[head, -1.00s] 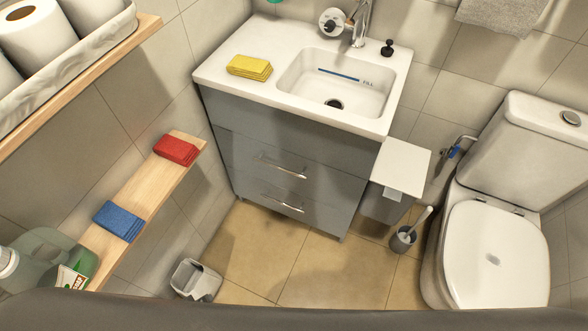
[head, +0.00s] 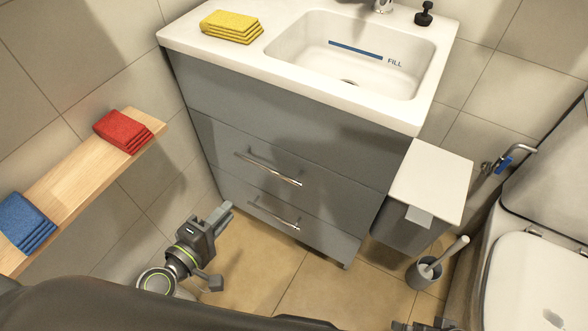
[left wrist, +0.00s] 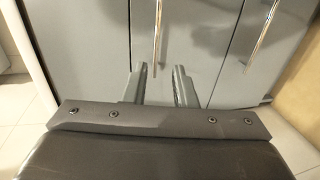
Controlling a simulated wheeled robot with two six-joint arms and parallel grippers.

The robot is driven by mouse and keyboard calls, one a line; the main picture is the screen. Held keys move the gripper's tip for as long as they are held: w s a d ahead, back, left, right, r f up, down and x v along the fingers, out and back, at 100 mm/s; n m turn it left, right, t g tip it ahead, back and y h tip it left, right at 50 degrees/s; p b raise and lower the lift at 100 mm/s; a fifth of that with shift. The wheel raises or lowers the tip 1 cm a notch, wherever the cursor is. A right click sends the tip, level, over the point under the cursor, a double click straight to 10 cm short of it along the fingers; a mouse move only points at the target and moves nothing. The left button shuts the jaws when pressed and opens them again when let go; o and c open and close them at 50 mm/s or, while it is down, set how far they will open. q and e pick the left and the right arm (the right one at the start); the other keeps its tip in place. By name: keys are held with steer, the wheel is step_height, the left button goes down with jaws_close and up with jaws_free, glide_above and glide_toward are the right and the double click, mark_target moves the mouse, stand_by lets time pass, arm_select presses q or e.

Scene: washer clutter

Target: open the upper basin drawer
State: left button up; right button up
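The upper basin drawer (head: 245,150) is a grey front below the white sink top, flush and shut, with a long metal bar handle (head: 270,169). The lower drawer has a similar handle (head: 273,215). My left gripper (head: 222,215) is in front of the cabinet's left side, low and apart from both handles. In the left wrist view its fingers (left wrist: 160,86) are spread with nothing between them. The upper handle (left wrist: 157,42) stands upright there, ahead of the fingers; the lower handle (left wrist: 262,36) is to the right. My right gripper (head: 430,324) is mostly cut off at the bottom edge.
A grey bin with a white lid (head: 432,182) stands against the cabinet's right side, with a toilet brush holder (head: 425,271) and the toilet (head: 535,280) beyond. A wooden shelf (head: 88,180) with red and blue cloths is at left. Floor before the drawers is clear.

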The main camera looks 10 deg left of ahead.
arm_select(q)
glide_toward(267, 168)
steer(key=x, duration=1)
steer(key=shift+f, duration=0.3)
jaws_close()
